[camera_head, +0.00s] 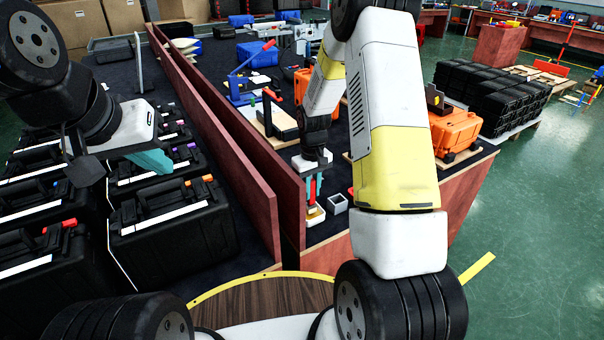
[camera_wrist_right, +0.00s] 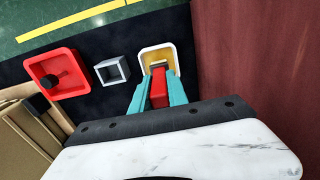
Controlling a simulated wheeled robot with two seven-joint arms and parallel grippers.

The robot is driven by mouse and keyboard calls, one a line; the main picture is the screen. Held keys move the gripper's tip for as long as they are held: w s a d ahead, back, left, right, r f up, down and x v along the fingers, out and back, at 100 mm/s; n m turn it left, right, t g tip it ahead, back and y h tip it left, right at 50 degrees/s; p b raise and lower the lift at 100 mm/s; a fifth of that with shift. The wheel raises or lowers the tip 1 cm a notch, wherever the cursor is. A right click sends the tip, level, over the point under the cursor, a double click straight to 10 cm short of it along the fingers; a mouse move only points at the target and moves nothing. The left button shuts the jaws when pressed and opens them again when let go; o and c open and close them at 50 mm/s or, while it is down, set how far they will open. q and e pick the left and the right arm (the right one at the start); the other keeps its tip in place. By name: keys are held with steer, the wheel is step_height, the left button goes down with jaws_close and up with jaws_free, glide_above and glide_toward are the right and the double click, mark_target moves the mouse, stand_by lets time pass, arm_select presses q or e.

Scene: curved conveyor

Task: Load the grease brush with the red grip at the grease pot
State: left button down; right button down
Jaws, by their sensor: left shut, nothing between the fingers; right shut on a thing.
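The brush's lower end lies inside the outline of the grease pot (camera_wrist_right: 146,54), a white square cup with yellow inside. I cannot tell how deep the brush reaches. The pot also shows in the head view (camera_head: 315,217), below the gripper. My left gripper (camera_head: 152,160) is shut and empty above the black cases.
A small grey open box (camera_wrist_right: 112,70) stands beside the pot, and a red square dish (camera_wrist_right: 72,66) with a dark knob is farther left. A reddish-brown panel (camera_wrist_right: 245,50) rises close to the pot's right. Black cases (camera_head: 175,235) fill the left side.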

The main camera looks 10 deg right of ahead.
mark_target(312, 180)
steer(key=shift+f, duration=0.65)
stand_by(1.8)
steer(key=shift+r, duration=0.1)
steer(key=shift+r, duration=3.5)
